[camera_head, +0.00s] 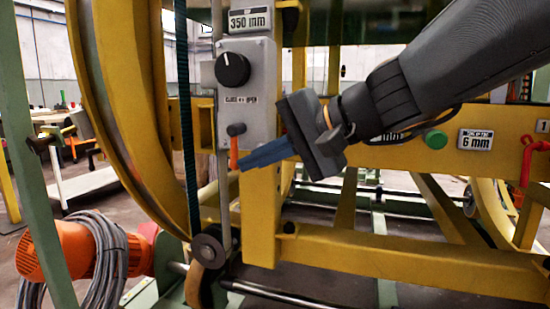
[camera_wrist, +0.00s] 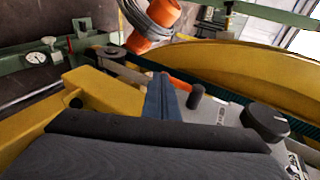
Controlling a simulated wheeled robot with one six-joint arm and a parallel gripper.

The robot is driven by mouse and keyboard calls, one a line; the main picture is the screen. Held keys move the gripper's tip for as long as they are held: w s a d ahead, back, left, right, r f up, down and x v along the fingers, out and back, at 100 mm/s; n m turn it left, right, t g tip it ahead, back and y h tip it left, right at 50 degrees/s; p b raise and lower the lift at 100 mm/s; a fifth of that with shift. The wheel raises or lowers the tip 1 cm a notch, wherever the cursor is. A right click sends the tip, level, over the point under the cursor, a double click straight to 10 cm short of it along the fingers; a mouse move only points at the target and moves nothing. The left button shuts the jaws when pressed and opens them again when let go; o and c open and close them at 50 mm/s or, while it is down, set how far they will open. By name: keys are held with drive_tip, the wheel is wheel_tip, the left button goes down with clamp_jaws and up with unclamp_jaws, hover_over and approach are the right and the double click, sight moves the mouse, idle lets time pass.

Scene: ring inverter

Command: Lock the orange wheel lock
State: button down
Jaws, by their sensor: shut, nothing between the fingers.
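The orange wheel lock (camera_head: 234,152) is a small orange lever on a dark pivot, low on the grey control box (camera_head: 251,115). It hangs almost straight down in the head view. My gripper (camera_head: 243,163) comes in from the right, with its blue fingers shut and empty. The fingertips are right beside the lever's lower end; I cannot tell whether they touch it. In the wrist view the shut fingers (camera_wrist: 158,82) point at the lever (camera_wrist: 181,85), which lies just to their right, with its dark pivot (camera_wrist: 195,97) nearby. The fingers hide part of the lever there.
A black knob (camera_head: 233,69) sits above the lever, over a "CLOSE / OPEN" label. The large yellow ring (camera_head: 110,110) and a toothed belt (camera_head: 186,130) stand to the left. A yellow beam (camera_head: 400,155) with a green button (camera_head: 435,139) and a red handle (camera_head: 527,160) runs to the right.

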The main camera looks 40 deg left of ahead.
drive_tip(key=w+d+p, duration=0.1)
drive_tip(key=w+d, duration=0.1)
drive_tip(key=d, duration=1.1)
drive_tip(key=shift+w+d, duration=0.15)
drive_tip(key=shift+w, duration=0.1)
drive_tip(key=s+d+f+n+t+h, duration=0.1)
drive_tip(key=s+d+f+h, duration=0.2)
drive_tip(key=d+f, duration=0.4)
drive_tip(key=s+d+f+n+h+p, duration=0.1)
drive_tip(key=s+d+f+h, duration=0.1)
drive_tip(key=d+f+h, duration=0.4)
drive_tip(key=s+d+f+n+t+h, duration=0.1)
drive_tip(key=s+d+f, duration=0.2)
drive_tip(key=d+f, duration=0.6)
drive_tip(key=d+r+m+h+p, duration=0.1)
drive_tip(key=d+r+m+p, duration=0.2)
drive_tip(key=d+r+p, duration=0.7)
drive_tip(key=d+r+m+h+p, duration=0.1)
drive_tip(key=d+r+m+p, duration=0.2)
drive_tip(key=d+r+p, duration=0.7)
wheel_tip(320, 180, up, 6)
drive_tip(key=p, duration=1.5)
drive_tip(key=shift+r, duration=0.25)
drive_tip(key=shift+s, duration=0.1)
